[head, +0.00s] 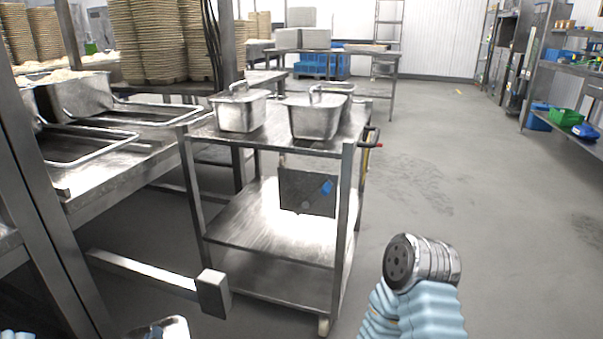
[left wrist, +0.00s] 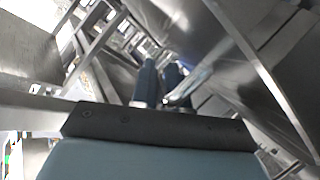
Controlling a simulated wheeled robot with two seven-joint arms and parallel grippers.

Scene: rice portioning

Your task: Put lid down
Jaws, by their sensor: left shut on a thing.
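My left gripper (head: 155,331) is at the bottom edge of the head view, mostly cut off. It appears shut on a shiny metal piece (head: 174,326), likely the lid, of which only a part shows. In the left wrist view the two dark blue fingers (left wrist: 160,82) are close together, with a thin bright metal part (left wrist: 186,90) beside them. The lid's full outline and its contact with the fingers are unclear. Part of my right arm shows at the lower right of the head view, but its gripper does not.
A steel cart (head: 245,240) stands ahead. On its top are a left metal pan (head: 240,116) and a right metal pan (head: 314,121), with handles above them. A steel table (head: 120,170) at left holds a rice-filled pan (head: 75,97). The floor at right is clear.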

